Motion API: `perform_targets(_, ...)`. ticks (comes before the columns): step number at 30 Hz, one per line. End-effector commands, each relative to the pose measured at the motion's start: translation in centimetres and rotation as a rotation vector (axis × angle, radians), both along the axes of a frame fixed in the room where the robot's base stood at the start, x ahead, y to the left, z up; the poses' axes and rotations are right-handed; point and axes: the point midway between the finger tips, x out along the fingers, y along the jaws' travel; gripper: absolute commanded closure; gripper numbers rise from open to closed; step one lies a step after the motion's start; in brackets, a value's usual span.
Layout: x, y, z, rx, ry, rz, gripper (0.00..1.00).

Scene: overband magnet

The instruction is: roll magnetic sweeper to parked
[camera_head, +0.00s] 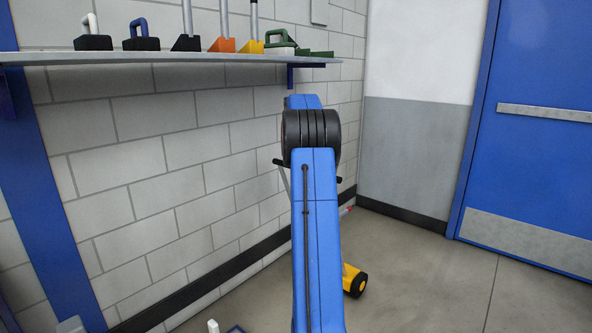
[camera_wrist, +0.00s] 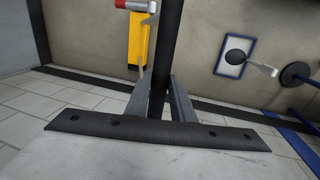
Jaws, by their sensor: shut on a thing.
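The magnetic sweeper (camera_head: 352,279) stands on the floor behind my blue arm in the head view. Part of its yellow body and a black wheel show. Black ends of its handle (camera_head: 279,162) stick out on both sides of my arm. In the wrist view its yellow body (camera_wrist: 137,45) is at the top, left of a black handle bar (camera_wrist: 162,50). My gripper (camera_wrist: 160,88) is shut on that bar, one grey finger on each side. My arm hides the gripper and most of the sweeper in the head view.
A block wall with a shelf (camera_head: 170,57) of several magnets is at left. A blue door (camera_head: 540,130) is at right, with clear floor before it. A blue-edged rectangle (camera_wrist: 222,65) bears a dark disc. Another dark disc (camera_wrist: 297,74) on blue supports is near it.

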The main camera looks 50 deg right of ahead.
Motion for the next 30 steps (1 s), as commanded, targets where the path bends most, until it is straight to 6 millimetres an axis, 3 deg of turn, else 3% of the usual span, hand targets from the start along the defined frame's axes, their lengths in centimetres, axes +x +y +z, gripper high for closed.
perform_targets(15,0.13,-1.10,0.21,-0.007,-0.006,0.001,1.00)
perform_targets(16,0.13,-1.12,0.22,-0.008,-0.006,0.001,0.74)
perform_targets(18,0.11,-1.09,0.19,-0.007,-0.005,0.000,0.60)
perform_targets(30,0.08,-0.80,0.65,-0.002,-0.002,0.000,0.60)
